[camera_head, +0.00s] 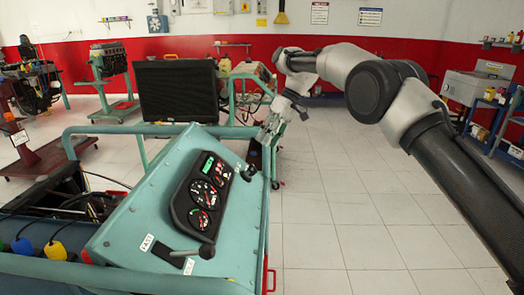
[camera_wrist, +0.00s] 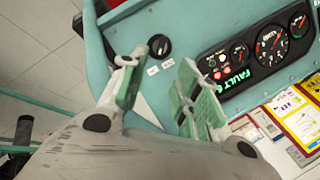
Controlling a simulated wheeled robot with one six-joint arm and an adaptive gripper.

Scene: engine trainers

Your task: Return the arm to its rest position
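My arm reaches in from the right of the head view, its links bent over the open floor. My gripper (camera_head: 271,130) hangs beside the upper right edge of the teal engine console (camera_head: 155,215). In the wrist view my gripper (camera_wrist: 160,92) is open, its two green-padded fingers apart with nothing held between them. I cannot tell how far the fingertips are from the console surface.
A black-knobbed lever (camera_head: 205,251) sticks out from the console's lower face. Tiled floor (camera_head: 335,220) right of the console is clear.

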